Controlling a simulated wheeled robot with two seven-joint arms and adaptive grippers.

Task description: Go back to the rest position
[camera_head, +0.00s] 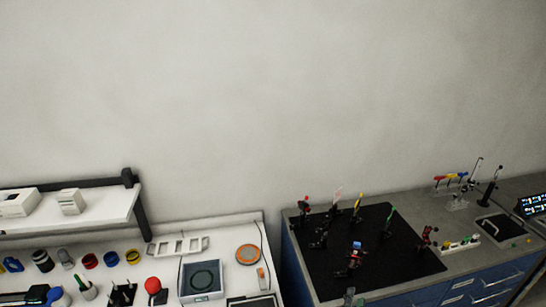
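I see neither of my grippers in the head view, and I cannot make out any part of my arms. The view holds a white bench (225,232) at the lower left and a grey bench with blue drawers (481,287) at the lower right. A black board (325,270) lies on the grey bench and bears several small coloured optical mounts. A blue-topped mount (356,246) stands near the board's middle.
A shelf (100,212) with white boxes stands over the white bench. Below it are coloured rings, a grey square device (202,280) and an orange disc (248,254). More tools and a screen (533,206) are at the right. A bare wall is behind.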

